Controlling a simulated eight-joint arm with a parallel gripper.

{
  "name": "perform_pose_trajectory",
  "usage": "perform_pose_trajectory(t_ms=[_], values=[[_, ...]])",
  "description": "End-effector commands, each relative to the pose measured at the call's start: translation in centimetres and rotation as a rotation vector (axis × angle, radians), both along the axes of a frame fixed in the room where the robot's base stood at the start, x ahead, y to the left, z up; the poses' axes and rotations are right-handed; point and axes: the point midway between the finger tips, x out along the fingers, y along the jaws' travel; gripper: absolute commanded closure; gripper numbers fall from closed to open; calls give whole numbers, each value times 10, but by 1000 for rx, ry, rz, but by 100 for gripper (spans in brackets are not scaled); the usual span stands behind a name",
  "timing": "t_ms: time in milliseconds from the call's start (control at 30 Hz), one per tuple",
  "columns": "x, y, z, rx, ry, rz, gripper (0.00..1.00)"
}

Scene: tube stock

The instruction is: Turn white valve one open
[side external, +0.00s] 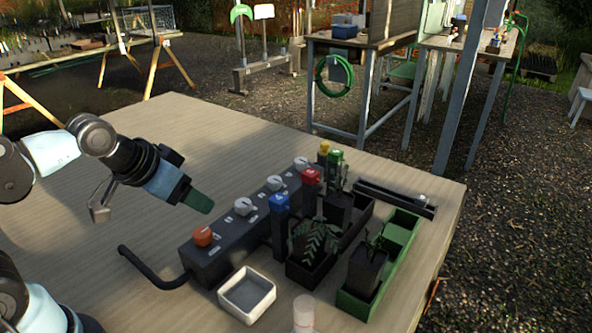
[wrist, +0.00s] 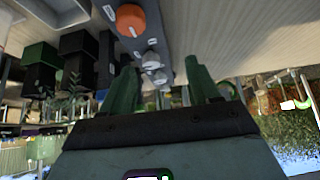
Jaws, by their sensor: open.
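A dark valve block (side external: 222,258) lies on the table with an orange knob (side external: 203,236) at its near end. Three white knobs follow along its top: the nearest (side external: 243,206), the middle (side external: 274,183) and the farthest (side external: 302,163). Their labels are too small to read, so I cannot tell which is valve one. My gripper (side external: 200,202) is above and left of the block, apart from the knobs. In the wrist view my green fingers (wrist: 162,82) are apart with nothing held. The orange knob (wrist: 130,20) and white knobs (wrist: 150,60) show beyond them.
Blue (side external: 278,203), red (side external: 311,177), green and yellow-topped posts stand close right of the block. Potted plants sit in a black tray (side external: 305,275) and a green tray (side external: 398,232). A white dish (side external: 247,295) and black hose (side external: 150,275) are near. The table's left side is clear.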

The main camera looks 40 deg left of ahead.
Motion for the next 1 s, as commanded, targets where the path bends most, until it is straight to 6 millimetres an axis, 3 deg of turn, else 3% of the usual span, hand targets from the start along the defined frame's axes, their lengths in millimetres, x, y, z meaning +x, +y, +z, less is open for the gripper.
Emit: perform_pose_trajectory(t_ms=[167,500,800,1000], values=[[16,-3,19,72,90,-124,39],[64,-14,54,240,374,-565,39],[95,-23,63,289,536,-879,39],[99,-24,61,294,563,-937,39]])
